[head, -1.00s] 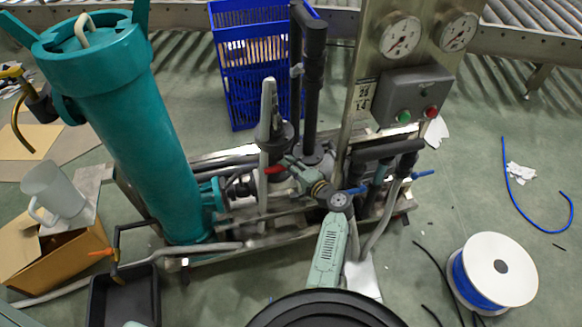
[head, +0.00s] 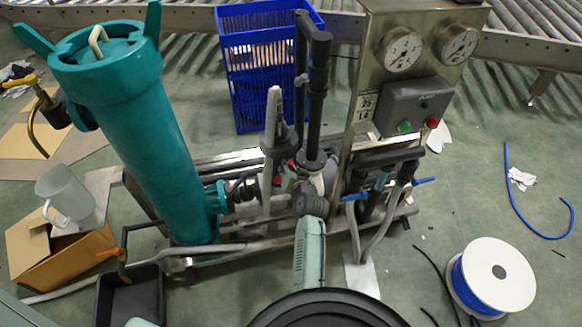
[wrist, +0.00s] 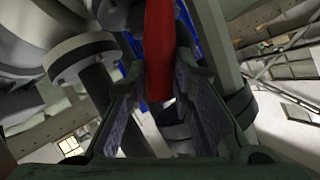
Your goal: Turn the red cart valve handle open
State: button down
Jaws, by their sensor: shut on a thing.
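The red valve handle (wrist: 160,45) hangs down from the top of the wrist view, its lower end between the two fingers. My gripper (wrist: 166,78) is shut on this handle, one finger on each side. In the head view a small red part of the handle (head: 291,164) shows among the grey pipes at the middle of the cart. There the gripper is mostly hidden by my wrist and the pipework. The handle's pivot and the valve body cannot be made out clearly.
A tall teal filter vessel (head: 135,130) stands left of the handle. A gauge panel (head: 370,70) and black pipes rise close on the right and behind. A blue crate (head: 240,75) stands behind the cart. A blue hose reel (head: 497,275) lies on open floor at right.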

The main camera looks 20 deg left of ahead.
jog(key=shift+s+a+r+n+t+h+p, duration=0.1)
jog(key=shift+s+a+n+t+h+p, duration=0.1)
jog(key=shift+a+n+t+h, duration=0.3)
jog(key=shift+s+d+n+t+h+p, duration=0.15)
jog(key=shift+n+h+p, duration=0.15)
jog(key=shift+n, duration=0.4)
jog(key=shift+s+a+r+n+t+h+p, duration=0.15)
jog(key=shift+s+a+n+t+h, duration=0.1)
jog(key=shift+a+n+h, duration=0.25)
jog(key=shift+d+f, duration=0.1)
jog(key=c, duration=1.4)
grip_release()
jog(key=v, duration=0.7)
jog(key=shift+s, duration=0.15)
jog(key=shift+d, duration=0.1)
